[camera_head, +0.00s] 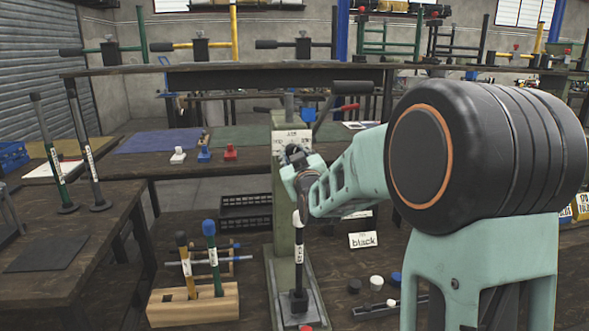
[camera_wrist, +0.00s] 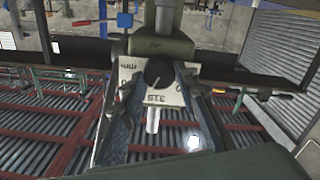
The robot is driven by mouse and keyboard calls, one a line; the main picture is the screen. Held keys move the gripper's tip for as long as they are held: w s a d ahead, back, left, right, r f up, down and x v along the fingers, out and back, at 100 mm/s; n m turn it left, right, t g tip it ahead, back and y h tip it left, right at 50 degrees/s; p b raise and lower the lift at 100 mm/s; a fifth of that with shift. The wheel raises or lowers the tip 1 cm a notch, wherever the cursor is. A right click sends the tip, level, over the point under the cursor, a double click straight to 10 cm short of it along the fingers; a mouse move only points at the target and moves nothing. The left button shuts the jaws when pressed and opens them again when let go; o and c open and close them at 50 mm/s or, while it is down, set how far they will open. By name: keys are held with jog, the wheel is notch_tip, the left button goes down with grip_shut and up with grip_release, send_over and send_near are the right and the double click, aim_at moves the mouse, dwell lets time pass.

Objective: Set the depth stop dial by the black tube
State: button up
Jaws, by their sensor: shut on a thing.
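The depth stop dial is a dark round knob (camera_wrist: 157,74) on a white lettered plate (camera_head: 291,138), high on the green-grey press column. My gripper (camera_head: 297,166) is at the dial. In the wrist view its two fingers (camera_wrist: 156,82) reach up on both sides of the knob and are shut on it. In the head view my gripper covers most of the knob, so its setting is hard to read. The black tube (camera_head: 299,272) stands upright on the press base below my gripper, with a white marked band. A card reading "black" (camera_head: 363,240) stands to the right.
Two upright tubes stand on the left table (camera_head: 120,215). My arm fills the right side.

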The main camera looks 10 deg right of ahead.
jog(key=shift+n+b, duration=1.9)
jog(key=shift+n, duration=0.4)
jog(key=o, duration=1.1)
jog(key=shift+o, duration=0.2)
jog(key=s, duration=0.7)
jog(key=shift+s, duration=0.3)
